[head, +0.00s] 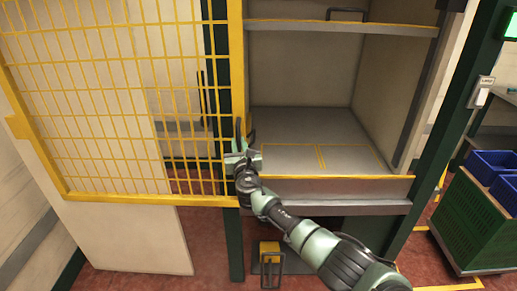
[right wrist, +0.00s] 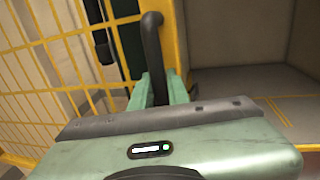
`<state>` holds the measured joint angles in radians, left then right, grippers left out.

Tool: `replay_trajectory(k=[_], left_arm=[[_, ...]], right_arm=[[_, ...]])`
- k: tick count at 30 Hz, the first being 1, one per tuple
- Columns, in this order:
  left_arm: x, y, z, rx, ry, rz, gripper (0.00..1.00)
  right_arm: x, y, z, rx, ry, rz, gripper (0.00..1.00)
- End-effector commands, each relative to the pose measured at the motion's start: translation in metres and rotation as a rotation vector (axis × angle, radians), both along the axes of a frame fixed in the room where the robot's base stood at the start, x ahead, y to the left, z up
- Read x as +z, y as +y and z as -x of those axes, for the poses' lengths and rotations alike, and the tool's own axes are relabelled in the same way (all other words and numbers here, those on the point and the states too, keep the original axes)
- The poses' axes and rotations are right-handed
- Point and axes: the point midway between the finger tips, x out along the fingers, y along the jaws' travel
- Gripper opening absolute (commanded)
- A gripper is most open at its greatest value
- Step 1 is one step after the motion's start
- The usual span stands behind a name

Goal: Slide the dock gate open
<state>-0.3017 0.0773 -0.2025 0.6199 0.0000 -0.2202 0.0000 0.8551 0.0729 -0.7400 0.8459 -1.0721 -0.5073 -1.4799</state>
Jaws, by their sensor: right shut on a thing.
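The dock gate (head: 118,95) is a yellow mesh panel at the left of the head view. Its right frame post (head: 236,60) stands at the left edge of the bay opening. My right gripper (head: 241,152) is at this post and shut on the gate's dark handle. The handle (right wrist: 152,50) shows in the right wrist view as a curved dark bar rising between the two pale green fingers. The mesh (right wrist: 55,60) is to its left. The lower part of the handle is hidden by my gripper. My left gripper is not in view.
The open bay has a grey floor (head: 310,130) with yellow markings and a shelf edge (head: 340,28) above. A green post (head: 430,130) with a switch (head: 481,93) stands at the right. A green crate (head: 468,228) with blue bins (head: 492,165) is at the far right.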

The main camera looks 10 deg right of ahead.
Motion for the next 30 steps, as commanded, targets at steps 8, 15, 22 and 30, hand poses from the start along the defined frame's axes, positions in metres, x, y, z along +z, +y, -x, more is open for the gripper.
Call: replay_trajectory(k=[8,15,22,30], left_arm=[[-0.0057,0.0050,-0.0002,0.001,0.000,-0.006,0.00],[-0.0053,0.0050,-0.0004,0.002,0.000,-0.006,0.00],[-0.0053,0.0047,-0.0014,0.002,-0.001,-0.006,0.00],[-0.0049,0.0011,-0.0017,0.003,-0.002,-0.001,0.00]], right_arm=[[-0.0009,0.0120,-0.0044,-0.007,0.001,0.003,0.00],[-0.0008,0.0112,-0.0046,-0.010,0.001,0.002,0.00],[-0.0010,0.0112,-0.0045,-0.009,0.001,0.002,0.38],[-0.0011,0.0120,-0.0035,-0.007,0.002,0.002,0.38]])
